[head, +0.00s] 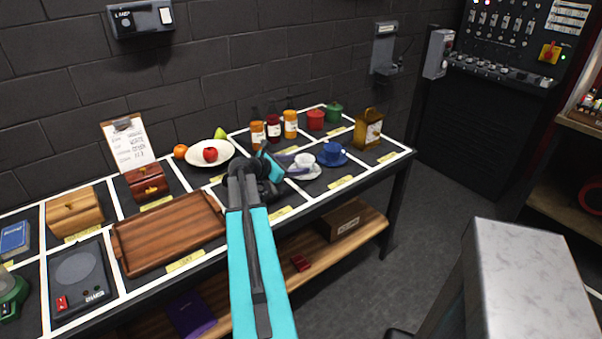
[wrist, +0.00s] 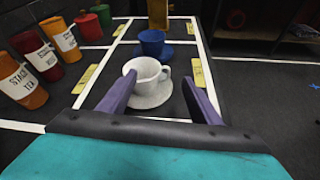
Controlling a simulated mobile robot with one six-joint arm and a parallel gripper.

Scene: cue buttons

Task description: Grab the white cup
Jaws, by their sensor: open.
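The white cup (head: 304,161) stands upright on a white saucer (head: 312,173) on the table, in a marked square. In the wrist view the white cup (wrist: 147,76) is just beyond my fingers, with its handle on the right. The white saucer (wrist: 152,98) shows beneath it. My gripper (head: 288,162) is at the left of the cup in the head view. In the wrist view my gripper (wrist: 160,95) is open, its two purple fingers spread at the near side of the cup. The left fingertip overlaps the cup's near left edge; contact cannot be told.
A blue cup (head: 332,152) on a blue saucer stands just behind the white one. Labelled jars (head: 273,128), a red pot (head: 316,120) and a green pot (head: 334,112) stand at the back. A brass tin (head: 368,128) stands at the right. A wooden tray (head: 168,236) lies left.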

